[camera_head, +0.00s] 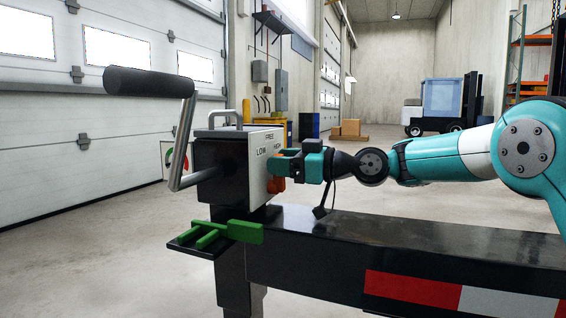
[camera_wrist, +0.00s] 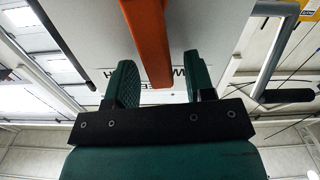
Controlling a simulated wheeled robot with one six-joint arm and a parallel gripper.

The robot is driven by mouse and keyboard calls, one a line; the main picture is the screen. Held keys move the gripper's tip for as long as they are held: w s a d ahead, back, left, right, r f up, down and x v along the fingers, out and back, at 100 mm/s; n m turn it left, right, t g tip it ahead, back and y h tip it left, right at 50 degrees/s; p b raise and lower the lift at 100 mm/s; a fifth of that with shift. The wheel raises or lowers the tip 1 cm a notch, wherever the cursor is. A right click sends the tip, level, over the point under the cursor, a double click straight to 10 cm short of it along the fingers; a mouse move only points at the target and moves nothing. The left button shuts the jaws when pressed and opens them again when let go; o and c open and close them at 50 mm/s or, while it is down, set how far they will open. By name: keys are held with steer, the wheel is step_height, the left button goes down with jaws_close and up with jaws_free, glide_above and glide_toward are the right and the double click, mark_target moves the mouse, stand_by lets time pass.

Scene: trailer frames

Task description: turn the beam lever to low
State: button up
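The orange beam lever (camera_head: 276,186) is on the pale front face of a control box (camera_head: 256,160). The face carries the words LOW at left, FREE at top and HIGH at right. My gripper (camera_head: 284,166) is at the HIGH side of the face, partly covering it and the lever. In the wrist view the orange lever (camera_wrist: 150,40) reaches down between the two green fingers of my gripper (camera_wrist: 162,78). The fingers stand apart, with a gap on the right and little or none on the left. Contact cannot be told.
A crank with a black grip (camera_head: 150,82) sticks out on the box's left. A green-handled piece (camera_head: 232,231) sits below the box. The black trailer beam (camera_head: 330,250) runs right, under my arm. A vehicle (camera_head: 440,105) stands far back. Open floor lies behind.

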steer(key=shift+d, duration=0.1)
steer(key=b+v, duration=0.2)
steer(key=v, duration=1.5)
steer(key=shift+d, duration=0.15)
steer(key=shift+r, duration=0.1)
